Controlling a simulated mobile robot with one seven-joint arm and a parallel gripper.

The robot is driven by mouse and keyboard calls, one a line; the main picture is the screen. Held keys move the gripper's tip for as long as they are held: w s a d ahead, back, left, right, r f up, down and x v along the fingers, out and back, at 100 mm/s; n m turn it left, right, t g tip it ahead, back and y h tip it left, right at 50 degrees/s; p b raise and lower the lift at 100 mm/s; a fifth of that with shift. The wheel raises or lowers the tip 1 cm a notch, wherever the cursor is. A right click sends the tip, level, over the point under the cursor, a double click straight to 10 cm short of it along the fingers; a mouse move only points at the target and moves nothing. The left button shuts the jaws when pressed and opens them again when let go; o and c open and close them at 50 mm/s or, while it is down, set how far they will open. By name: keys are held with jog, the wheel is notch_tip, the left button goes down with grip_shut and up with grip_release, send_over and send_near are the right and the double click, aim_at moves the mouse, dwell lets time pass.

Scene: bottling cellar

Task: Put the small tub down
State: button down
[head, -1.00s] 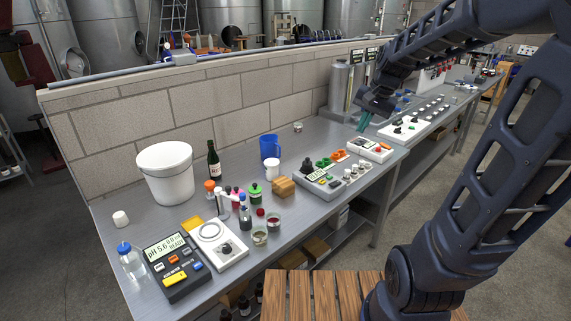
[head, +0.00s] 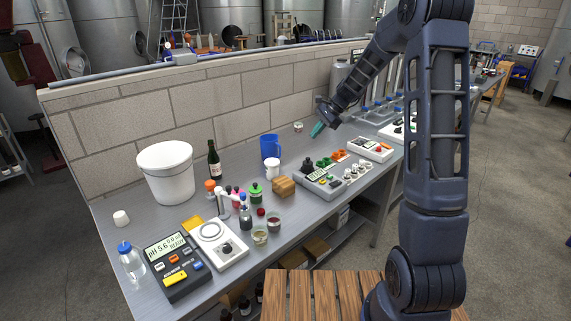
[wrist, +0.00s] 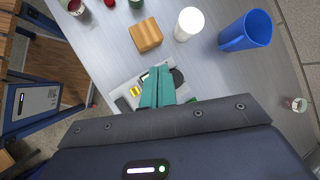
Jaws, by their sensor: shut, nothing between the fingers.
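My gripper (head: 318,130) is above the bench, near its back, with teal fingers pressed together and nothing between them; the fingers also show in the wrist view (wrist: 158,87). A small clear tub (head: 298,127) stands on the bench near the wall, and it shows at the right of the wrist view (wrist: 296,104), apart from my fingers. Two similar small tubs, one with dark red contents (head: 274,225) and one paler (head: 260,237), stand near the front edge. I cannot tell which tub the task means.
A blue jug (head: 270,149), a white cup (head: 272,169) and a wooden block (head: 283,187) stand left of a grey instrument panel (head: 335,179). A white bucket (head: 166,172) and a dark bottle (head: 214,159) are farther left. Bare bench (head: 240,158) lies along the wall.

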aim_at(271, 161)
jog(key=w+a+f+m+y, duration=0.1)
jog(key=w+a+f+m, duration=0.1)
jog(key=w+a+f, duration=0.3)
jog(key=w+a+f+m+y, duration=0.1)
jog(key=w+f+m, duration=0.15)
jog(key=f, duration=0.45)
jog(key=shift+g, duration=0.4)
jog(key=x, duration=0.9)
jog(key=shift+w+a+f, duration=0.15)
jog(key=shift+w+f, duration=0.2)
jog(key=shift+f, duration=0.05)
jog(key=a, duration=0.5)
jog(key=s+a, duration=0.1)
jog(key=a, duration=0.1)
jog(key=shift+s+a, duration=0.1)
jog(key=shift+a, duration=0.1)
jog(key=shift+d+r, duration=0.1)
